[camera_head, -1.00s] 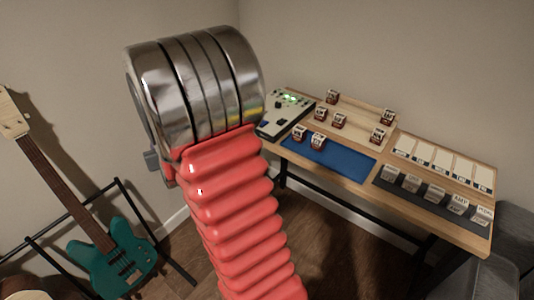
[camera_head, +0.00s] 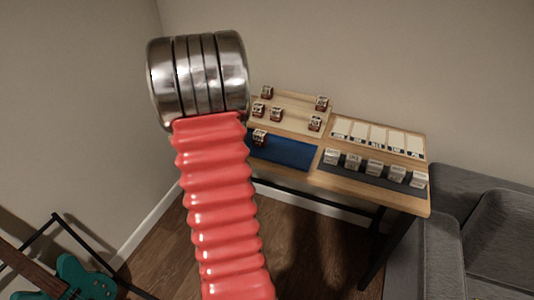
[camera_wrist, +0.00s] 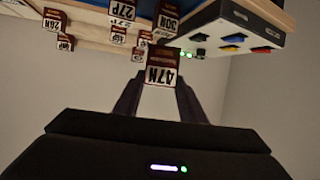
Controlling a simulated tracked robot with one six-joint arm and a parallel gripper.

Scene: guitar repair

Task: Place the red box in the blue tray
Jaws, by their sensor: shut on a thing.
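Small dark-red boxes with white labels stand on the workbench. My gripper (camera_wrist: 160,86) is shut on one of them, a red box (camera_wrist: 162,76) labelled 47N, in the wrist view, which is upside down. The head view hides my gripper behind my arm. The blue tray (camera_head: 290,153) lies flat at the bench's front left; part of it shows at the top of the wrist view (camera_wrist: 91,3). One red box (camera_head: 260,137) stands at the tray's back left corner. The tray's left end is hidden by my arm.
Several other red boxes stand behind the tray on a wooden board (camera_head: 292,112). White boxes (camera_head: 374,167) stand on a dark strip to its right, before a row of pale cards (camera_head: 377,136). A control box with coloured switches (camera_wrist: 236,36) shows in the wrist view. A grey sofa (camera_head: 480,215) is at right.

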